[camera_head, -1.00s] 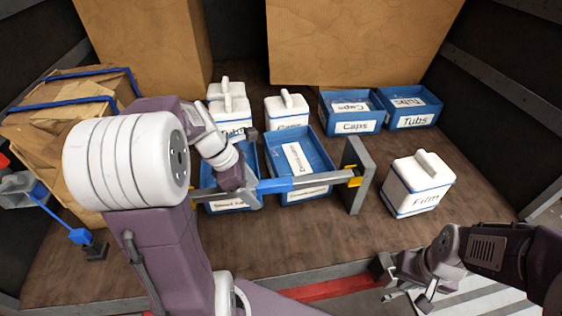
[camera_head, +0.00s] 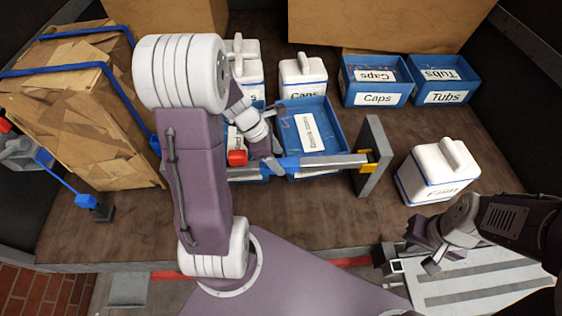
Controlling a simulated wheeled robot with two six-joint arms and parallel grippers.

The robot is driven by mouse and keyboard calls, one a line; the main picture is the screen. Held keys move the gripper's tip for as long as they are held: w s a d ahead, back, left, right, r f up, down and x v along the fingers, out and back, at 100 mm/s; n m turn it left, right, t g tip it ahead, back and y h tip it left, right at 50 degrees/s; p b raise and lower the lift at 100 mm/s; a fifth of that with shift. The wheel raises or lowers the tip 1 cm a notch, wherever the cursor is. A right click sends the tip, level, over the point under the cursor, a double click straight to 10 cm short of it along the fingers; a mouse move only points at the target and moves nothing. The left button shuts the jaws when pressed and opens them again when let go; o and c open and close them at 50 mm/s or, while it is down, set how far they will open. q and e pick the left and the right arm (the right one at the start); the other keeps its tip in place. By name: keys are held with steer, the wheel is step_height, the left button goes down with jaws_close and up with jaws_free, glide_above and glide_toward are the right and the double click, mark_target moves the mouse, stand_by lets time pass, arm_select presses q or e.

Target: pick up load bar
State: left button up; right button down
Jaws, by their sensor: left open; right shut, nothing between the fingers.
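The load bar (camera_head: 328,162) is a grey bar with a blue section and a yellow end fitting. It runs level across the front of two blue bins, and its right end meets a grey upright post (camera_head: 372,158). My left gripper (camera_head: 276,168) is open at the bar, by the left end of the blue section. I cannot tell whether its fingers straddle the bar. My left arm hides the bar's left end. My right gripper (camera_head: 428,262) is shut and empty at the lower right, in front of the white Film tub (camera_head: 438,172) and away from the bar.
Blue bins labelled Caps (camera_head: 378,99) and Tubs (camera_head: 446,97) stand at the back right. White tubs (camera_head: 303,76) stand behind the bar. A strapped brown paper bale (camera_head: 85,120) fills the left. Bare wooden floor (camera_head: 315,215) lies in front of the bar.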

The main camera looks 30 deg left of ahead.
arm_select(q)
steer(key=shift+s+d+f, duration=0.1)
steer(key=shift+d+f, duration=0.2)
steer(key=shift+f, duration=0.15)
steer(key=shift+s+r, duration=0.15)
steer(key=shift+s, duration=0.55)
steer(key=shift+c, duration=0.3)
steer(key=shift+w, duration=0.45)
jaws_close()
steer(key=shift+s, duration=0.1)
arm_select(e)
steer(key=shift+s+r, duration=0.1)
steer(key=shift+s, duration=0.45)
